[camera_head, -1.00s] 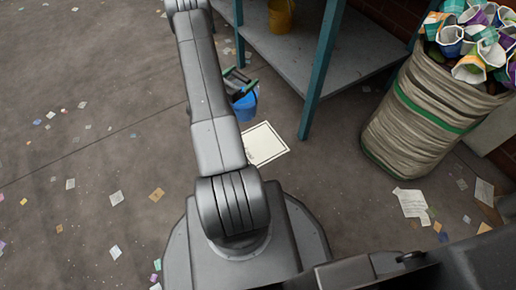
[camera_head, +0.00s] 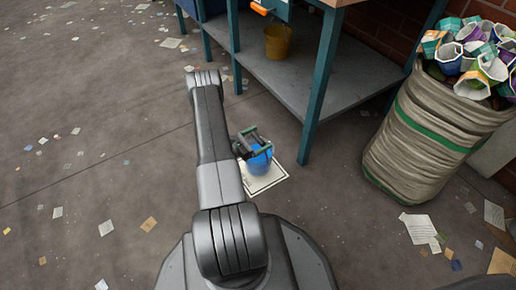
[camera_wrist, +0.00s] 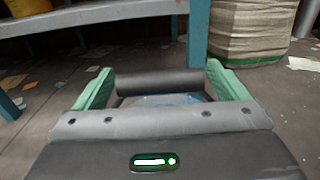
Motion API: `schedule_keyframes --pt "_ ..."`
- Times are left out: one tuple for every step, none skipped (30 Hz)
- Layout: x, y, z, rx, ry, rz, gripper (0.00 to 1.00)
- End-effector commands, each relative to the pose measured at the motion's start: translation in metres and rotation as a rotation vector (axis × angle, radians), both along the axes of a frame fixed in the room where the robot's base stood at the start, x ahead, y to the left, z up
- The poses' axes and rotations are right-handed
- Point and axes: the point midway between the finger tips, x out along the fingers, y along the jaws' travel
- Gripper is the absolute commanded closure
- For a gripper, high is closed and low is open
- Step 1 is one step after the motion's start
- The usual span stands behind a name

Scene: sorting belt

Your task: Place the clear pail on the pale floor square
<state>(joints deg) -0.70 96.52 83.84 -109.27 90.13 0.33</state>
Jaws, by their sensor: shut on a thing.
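A blue pail (camera_head: 260,164) hangs at or just above the pale floor square (camera_head: 270,183), a white sheet with a dark border line. The pail overlaps the square in the head view; I cannot tell whether its base touches it. My gripper (camera_head: 252,144) is directly above the pail. In the wrist view, my gripper's green fingers (camera_wrist: 161,88) are shut on a dark grip bar (camera_wrist: 160,83) across the pail's top. Part of the pail's bluish inside (camera_wrist: 165,100) shows below the bar. My gripper hides part of the pail's rim.
A bench with teal legs (camera_head: 322,75) and a low grey shelf (camera_head: 345,92) stands just beyond the square. A yellow bucket (camera_head: 278,43) is on that shelf. A full sack (camera_head: 420,140) stands at right. Paper scraps litter the open floor at left.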

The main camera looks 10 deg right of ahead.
Motion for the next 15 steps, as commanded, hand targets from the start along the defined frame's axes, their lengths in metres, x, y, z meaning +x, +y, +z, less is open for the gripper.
schedule_keyframes --pt "0.000 0.000 -0.007 0.000 0.000 0.000 0.46" --pt "0.000 0.000 -0.011 0.000 0.000 0.000 0.46" --pt "0.000 0.000 -0.018 0.000 0.001 0.000 0.46" --pt "0.000 0.000 -0.023 0.000 0.001 0.000 0.46" --pt "0.000 0.000 -0.027 0.000 0.001 0.000 0.46" --pt "0.000 0.000 -0.032 0.000 0.001 0.001 0.46" --pt "0.000 0.000 -0.034 0.000 0.000 0.001 0.46" --pt "0.000 0.000 -0.035 0.000 0.000 0.001 0.46" --pt "0.000 0.000 -0.035 -0.001 0.000 0.001 0.46" --pt "0.000 0.000 -0.034 -0.001 0.000 0.001 0.46" --pt "0.000 0.000 -0.034 -0.001 0.000 0.001 0.46" --pt "0.000 0.000 -0.033 -0.001 0.000 0.001 0.46" --pt "0.000 0.000 -0.033 0.000 0.000 0.001 0.46" --pt "0.000 0.000 -0.033 0.000 0.000 0.001 0.46" --pt "0.000 0.000 -0.034 0.000 0.000 0.001 0.46"
